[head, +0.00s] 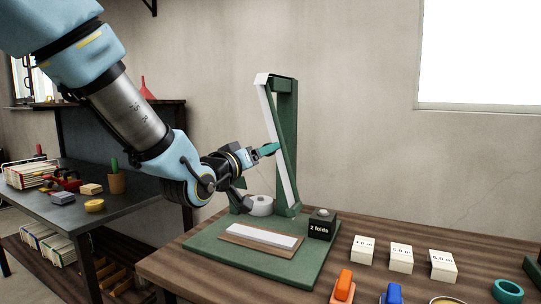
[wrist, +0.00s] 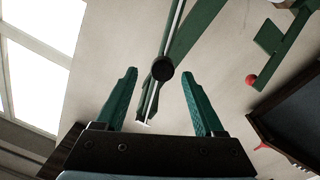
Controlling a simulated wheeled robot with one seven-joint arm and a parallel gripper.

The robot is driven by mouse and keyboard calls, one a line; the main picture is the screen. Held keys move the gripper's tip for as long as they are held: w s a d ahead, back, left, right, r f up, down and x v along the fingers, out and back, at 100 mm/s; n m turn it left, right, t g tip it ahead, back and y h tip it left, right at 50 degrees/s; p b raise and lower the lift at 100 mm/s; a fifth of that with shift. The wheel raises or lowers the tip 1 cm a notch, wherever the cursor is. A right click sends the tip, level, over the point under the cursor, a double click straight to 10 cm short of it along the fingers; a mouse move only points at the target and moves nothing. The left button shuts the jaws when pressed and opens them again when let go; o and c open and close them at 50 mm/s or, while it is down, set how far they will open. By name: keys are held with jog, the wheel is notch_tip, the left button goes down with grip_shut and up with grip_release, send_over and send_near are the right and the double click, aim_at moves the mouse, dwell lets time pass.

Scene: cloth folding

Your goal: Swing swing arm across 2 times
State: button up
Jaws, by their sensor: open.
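The fold stand has a green upright (head: 286,130) on a green base (head: 210,245). The swing arm (head: 277,135) is a long pale bar that leans slightly against the upright, from its top down toward the base. In the wrist view the arm shows as a thin pale strip with a round black knob (wrist: 162,68). My gripper (head: 271,149) is at the bar's left side, about mid-height. In the wrist view my gripper (wrist: 158,75) is open, with the knob between its two green fingertips. I cannot tell whether either finger touches it.
A white cloth strip lies on a brown board (head: 235,239) on the base. A black box reading "2 folds" (head: 321,226) stands right of the upright. Labelled pale blocks (head: 401,258), orange and blue items and a teal ring (head: 508,291) lie along the wooden table (head: 180,265).

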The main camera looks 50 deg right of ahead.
jog(key=shift+v, duration=1.65)
jog(key=w+a+f+n+t+y+p, duration=0.1)
jog(key=w+a+f+n+y, duration=0.1)
jog(key=w+a+f+y, duration=0.5)
jog(key=w+a+f+n+t+y+p, duration=0.1)
jog(key=w+a+t, duration=0.1)
jog(key=w+a, duration=0.6)
jog(key=w+a+f+n+t+y+p, duration=0.15)
jog(key=w+a+f+y, duration=0.25)
jog(key=a, duration=0.7)
jog(key=s+a+f+n+g+y, duration=0.1)
jog(key=s+a+g+y, duration=0.1)
jog(key=a, duration=0.6)
jog(key=s+a+f+n+g+y+p, duration=0.1)
jog(key=s+a, duration=0.3)
jog(key=a, duration=0.5)
jog(key=s+a+f+n+g+y, duration=0.2)
jog(key=s+a+f+g, duration=0.1)
jog(key=a, duration=0.6)
jog(key=shift+g+y+p, duration=0.35)
jog(key=shift+y+p, duration=0.05)
jog(key=shift+s+a+n, duration=0.1)
jog(key=shift+n, duration=0.15)
jog(key=shift+c, duration=0.2)
